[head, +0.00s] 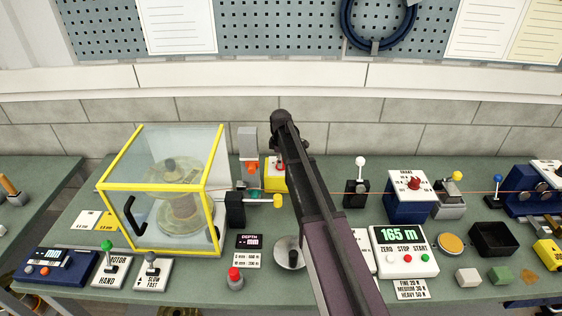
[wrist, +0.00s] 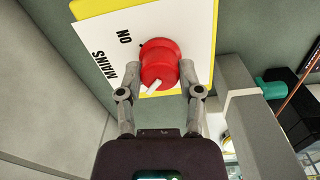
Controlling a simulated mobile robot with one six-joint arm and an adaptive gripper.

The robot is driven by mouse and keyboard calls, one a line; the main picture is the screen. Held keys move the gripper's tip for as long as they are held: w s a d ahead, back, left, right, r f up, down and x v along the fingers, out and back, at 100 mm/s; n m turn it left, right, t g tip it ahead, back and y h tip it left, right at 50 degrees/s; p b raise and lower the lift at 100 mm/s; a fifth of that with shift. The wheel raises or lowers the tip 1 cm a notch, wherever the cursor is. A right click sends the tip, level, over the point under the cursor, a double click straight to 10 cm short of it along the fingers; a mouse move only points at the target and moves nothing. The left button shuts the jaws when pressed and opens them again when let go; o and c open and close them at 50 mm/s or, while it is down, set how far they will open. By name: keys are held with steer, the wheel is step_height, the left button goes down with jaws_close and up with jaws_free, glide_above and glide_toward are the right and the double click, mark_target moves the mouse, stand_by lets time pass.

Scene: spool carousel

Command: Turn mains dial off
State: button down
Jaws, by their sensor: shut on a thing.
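The mains dial (wrist: 160,55) is a red round knob on a white plate (wrist: 102,38) with a yellow edge. The words ON and MAINS show on the plate to the left of the knob in the wrist view. My gripper (wrist: 160,76) has one finger on each side of the knob and is shut on it. A white pointer (wrist: 153,87) on the knob slants to the lower left, away from the word ON; the rest of the plate's marking is hidden. In the head view, the yellow dial box (head: 274,184) is partly hidden behind my arm.
A clear guard box with yellow edges (head: 204,190) covers a spool to the left. A grey post (head: 248,143) stands close beside the dial box. Right of my arm are a black lever with a white ball (head: 357,185) and a counter panel reading 165 m (head: 402,262).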

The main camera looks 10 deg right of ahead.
stand_by(0.4)
steer(key=shift+c, duration=1.3)
jaws_free()
steer(key=shift+m, duration=0.4)
